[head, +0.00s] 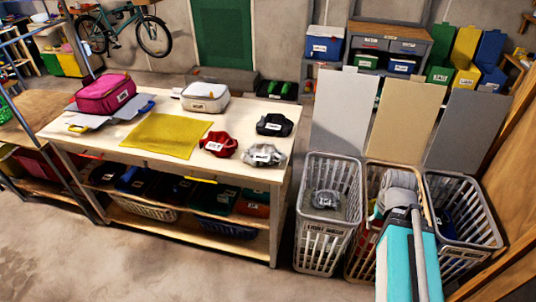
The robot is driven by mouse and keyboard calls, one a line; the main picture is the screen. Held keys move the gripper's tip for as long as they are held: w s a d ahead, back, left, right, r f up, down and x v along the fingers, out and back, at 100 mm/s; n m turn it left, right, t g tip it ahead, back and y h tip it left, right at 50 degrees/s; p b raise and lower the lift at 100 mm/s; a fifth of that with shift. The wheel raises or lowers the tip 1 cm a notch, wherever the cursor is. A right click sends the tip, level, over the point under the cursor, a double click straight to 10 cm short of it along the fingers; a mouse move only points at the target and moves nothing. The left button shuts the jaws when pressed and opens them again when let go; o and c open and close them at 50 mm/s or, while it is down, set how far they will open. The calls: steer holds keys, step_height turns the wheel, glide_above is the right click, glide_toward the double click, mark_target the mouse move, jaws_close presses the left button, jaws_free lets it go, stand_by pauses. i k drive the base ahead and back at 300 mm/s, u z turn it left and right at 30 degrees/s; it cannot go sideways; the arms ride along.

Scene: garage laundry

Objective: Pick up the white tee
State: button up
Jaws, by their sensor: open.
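A crumpled pale grey-white cloth (263,155) with a label lies on the right end of the wooden table (108,135). It may be the white tee, but its shape does not make this certain. Another crumpled greyish cloth (326,198) lies in the left basket (320,240). My arm shows at the lower right, folded over the middle basket (372,172). Its fingertips cannot be made out, hidden behind my own links or out of the picture.
A red crumpled cloth (220,144), a dark folded cloth (275,124), a yellow cloth (160,135), a white bag (205,96) and a pink bag (105,94) share the table. A right basket (480,215) stands beside the others. Floor left of the baskets is clear.

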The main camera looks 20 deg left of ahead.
mark_target(259, 152)
steer(key=z, duration=0.25)
steer(key=k, duration=0.8)
steer(key=u, duration=1)
steer(key=i, duration=1)
steer(key=z, duration=0.05)
